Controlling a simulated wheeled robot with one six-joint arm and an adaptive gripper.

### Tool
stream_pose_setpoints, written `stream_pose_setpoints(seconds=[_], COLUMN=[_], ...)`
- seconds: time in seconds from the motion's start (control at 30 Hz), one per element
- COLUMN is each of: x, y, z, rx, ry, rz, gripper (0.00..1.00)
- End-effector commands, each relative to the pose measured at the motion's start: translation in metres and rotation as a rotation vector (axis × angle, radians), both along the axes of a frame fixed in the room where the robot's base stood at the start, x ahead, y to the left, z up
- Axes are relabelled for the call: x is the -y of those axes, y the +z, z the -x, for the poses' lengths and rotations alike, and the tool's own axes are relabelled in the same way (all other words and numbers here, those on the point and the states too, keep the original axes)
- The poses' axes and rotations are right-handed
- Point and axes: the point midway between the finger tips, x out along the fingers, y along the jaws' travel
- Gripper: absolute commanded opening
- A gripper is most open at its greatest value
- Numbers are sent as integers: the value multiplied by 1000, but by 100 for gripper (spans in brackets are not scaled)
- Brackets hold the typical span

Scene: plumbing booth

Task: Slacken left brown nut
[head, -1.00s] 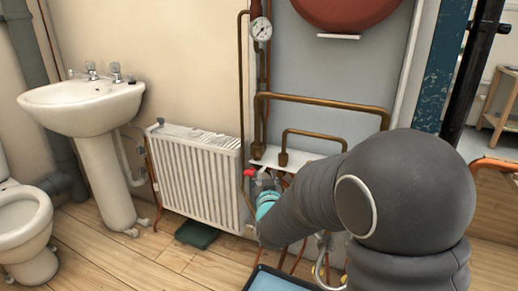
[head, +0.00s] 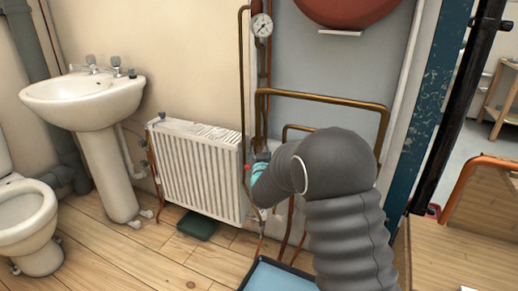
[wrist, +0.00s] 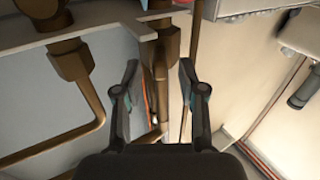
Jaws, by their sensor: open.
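My gripper (wrist: 158,84) is open in the wrist view, with one dark finger on each side. A brown pipe fitting (wrist: 163,28) lies past the fingertips, roughly in line with the gap. A second brown nut-like fitting (wrist: 71,60) with a bent pipe is to the left of the fingers. I cannot tell which is the task's left nut. The jaws appear to hold nothing. In the head view my arm hides most of the gripper and the fittings near it.
The white radiator (head: 195,172) stands left of my arm, with a red handle (head: 247,167) at its right. Copper pipes (head: 330,98) run across the grey panel below a gauge (head: 262,25). A blue tray (head: 282,274) lies below. A sink (head: 82,98) is farther left.

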Motion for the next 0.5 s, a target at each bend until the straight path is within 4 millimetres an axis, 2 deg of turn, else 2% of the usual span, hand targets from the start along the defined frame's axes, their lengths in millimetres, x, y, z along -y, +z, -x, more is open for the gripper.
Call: stream_pose_setpoints(seconds=[0.2,0.5], x=[-3,-3], y=[0,0], z=[-15,-17], rx=[0,0], ry=[0,0], rz=[0,0], gripper=[41,41])
